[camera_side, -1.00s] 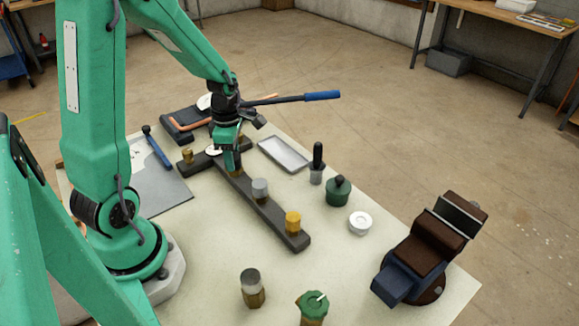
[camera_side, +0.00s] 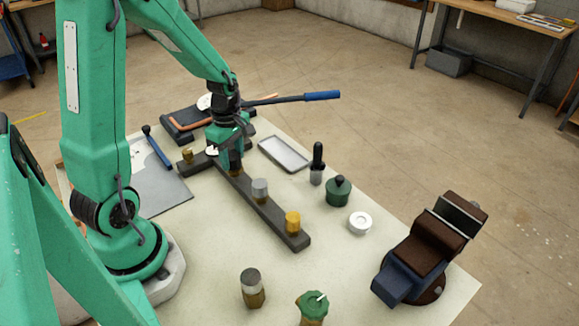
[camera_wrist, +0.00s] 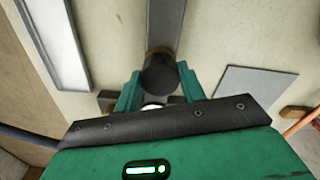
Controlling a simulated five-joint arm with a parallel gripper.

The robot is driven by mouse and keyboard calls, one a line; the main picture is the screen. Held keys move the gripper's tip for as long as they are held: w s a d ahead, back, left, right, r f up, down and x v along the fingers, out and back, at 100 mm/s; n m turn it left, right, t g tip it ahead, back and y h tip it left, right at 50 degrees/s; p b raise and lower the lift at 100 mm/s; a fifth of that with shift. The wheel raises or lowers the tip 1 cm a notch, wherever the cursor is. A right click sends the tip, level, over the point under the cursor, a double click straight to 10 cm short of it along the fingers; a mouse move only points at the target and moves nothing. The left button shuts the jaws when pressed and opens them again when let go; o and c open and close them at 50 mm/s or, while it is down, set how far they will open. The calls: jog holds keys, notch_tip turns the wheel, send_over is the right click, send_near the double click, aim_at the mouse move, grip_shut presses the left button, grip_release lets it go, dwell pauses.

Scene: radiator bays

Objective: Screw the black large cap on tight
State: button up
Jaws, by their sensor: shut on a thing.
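The black large cap (camera_wrist: 160,76) sits between my gripper's fingers (camera_wrist: 159,87) in the wrist view, and my gripper is shut on it. A bit of brass (camera_wrist: 158,50) shows at the cap's far edge, over the dark bar (camera_wrist: 165,18). In the side view my gripper (camera_side: 234,163) points down over the far part of the bar (camera_side: 274,216).
A grey cap (camera_side: 260,186) and a yellow cap (camera_side: 292,221) stand along the bar. A tray (camera_side: 284,153), dark green pot (camera_side: 338,192), white ring (camera_side: 360,223) and vise (camera_side: 428,248) lie to the right. A blue-handled bar (camera_side: 320,96) sticks out behind my wrist.

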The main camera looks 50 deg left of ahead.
jog(key=m, duration=0.3)
jog(key=shift+m, duration=0.4)
jog(key=m, duration=0.3)
jog(key=shift+m, duration=0.3)
jog(key=m, duration=0.6)
jog(key=shift+m, duration=0.3)
jog(key=m, duration=0.5)
jog(key=shift+f+m, duration=0.1)
jog(key=shift+m, duration=0.3)
jog(key=m, duration=0.5)
jog(key=o, duration=0.9)
